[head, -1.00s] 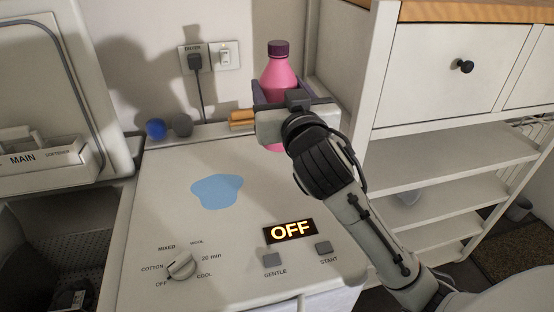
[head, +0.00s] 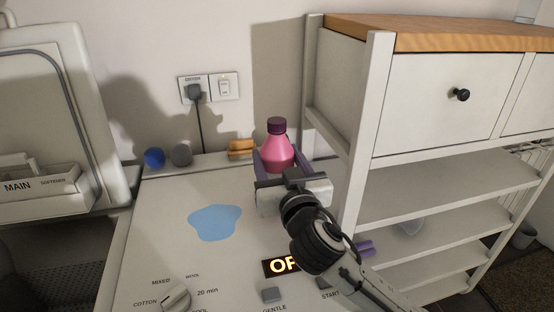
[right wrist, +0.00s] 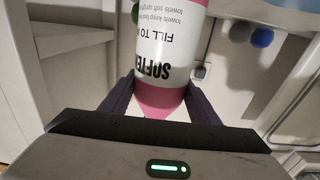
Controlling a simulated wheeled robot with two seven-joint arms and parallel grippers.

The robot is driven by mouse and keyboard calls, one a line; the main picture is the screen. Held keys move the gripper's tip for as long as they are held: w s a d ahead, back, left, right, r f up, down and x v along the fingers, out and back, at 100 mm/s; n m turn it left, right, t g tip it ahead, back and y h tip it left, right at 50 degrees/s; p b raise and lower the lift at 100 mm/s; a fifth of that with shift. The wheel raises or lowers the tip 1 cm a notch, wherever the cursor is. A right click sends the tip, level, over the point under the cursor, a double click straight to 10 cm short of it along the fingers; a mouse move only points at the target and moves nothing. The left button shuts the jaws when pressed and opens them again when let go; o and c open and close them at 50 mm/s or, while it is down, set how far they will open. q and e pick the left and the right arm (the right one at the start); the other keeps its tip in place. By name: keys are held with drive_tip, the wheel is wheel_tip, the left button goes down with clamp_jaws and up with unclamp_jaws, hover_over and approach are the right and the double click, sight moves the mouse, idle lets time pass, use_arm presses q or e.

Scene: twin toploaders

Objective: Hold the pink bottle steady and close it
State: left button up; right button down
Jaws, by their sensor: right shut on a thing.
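The pink bottle (head: 277,150) with its dark purple cap (head: 277,125) is upright at the back right of the washer top (head: 160,215) in the head view. The cap sits on the neck; I cannot tell whether it is tight. My right gripper (head: 275,172) is shut on the bottle's body, a finger on each side. The bottle's base is hidden, so I cannot tell whether it touches the top. In the right wrist view the bottle (right wrist: 165,98), with its white label, is between the fingers. My left gripper is not in view.
A blue ball (head: 154,158), a grey ball (head: 182,155) and an orange-brown item (head: 241,149) lie along the back. A shelf unit (head: 375,130) stands close on the right. A purple piece (head: 367,248) shows behind my right arm, unclear what. The washer's left half is clear, apart from a blue patch (head: 215,222).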

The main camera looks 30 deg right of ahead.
drive_tip(key=shift+r, duration=0.15)
drive_tip(key=shift+f, duration=0.25)
drive_tip(key=c, duration=0.7)
unclamp_jaws()
drive_tip(key=shift+o, duration=0.2)
